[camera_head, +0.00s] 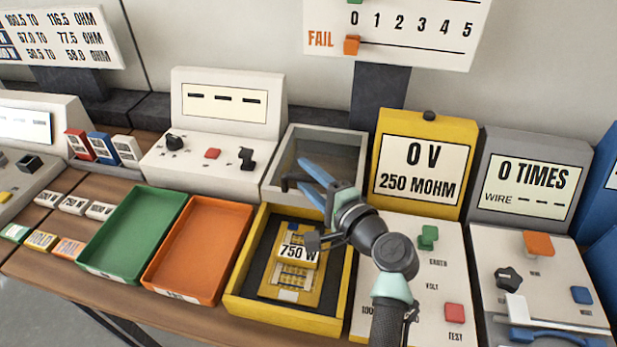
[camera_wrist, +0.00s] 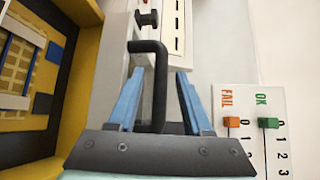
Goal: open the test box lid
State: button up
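The test box (camera_head: 365,150) looks like the grey box behind the yellow tray, with a dark see-through lid (camera_head: 318,152) lying shut on it. A black bar handle (camera_head: 291,184) is at the lid's front. In the wrist view the bent black handle (camera_wrist: 158,90) lies between my two blue fingers, with a visible gap on either side. My gripper (camera_head: 311,176) is open at the handle; it also shows in the wrist view (camera_wrist: 157,76). Whether a finger touches the handle, I cannot tell. My wrist hides part of the box's right side.
In front is a yellow tray (camera_head: 240,292) holding a mesh part with a 750 W label (camera_head: 296,252). Orange (camera_head: 197,245) and green (camera_head: 133,235) trays lie left.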

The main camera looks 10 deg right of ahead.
jog(key=v, duration=1.3)
jog(key=shift+w, duration=0.1)
jog(key=w+a+r+n+t+h+p, duration=0.25)
jog(key=r+n, duration=0.25)
jog(key=r, duration=0.9)
jog(key=w+a+r+n+t+h+p, duration=0.1)
jog(key=a+r+n+t+h+p, duration=0.2)
jog(key=r, duration=1)
jog(key=s+a+r+n+t, duration=0.1)
jog(key=s+r, duration=0.3)
jog(key=r, duration=0.4)
jog(key=s+a+r+n+t+h+p, duration=0.1)
jog(key=s+a+r+n+t, duration=0.1)
jog(key=s+r, duration=0.3)
jog(key=s+a+r+n+t+h, duration=0.1)
jog(key=s+a+r+n+t, duration=0.1)
jog(key=r, duration=1)
jog(key=s+n+t, duration=0.1)
jog(key=s+t, duration=0.1)
jog(key=s, duration=0.1)
jog(key=shift+a, duration=0.2)
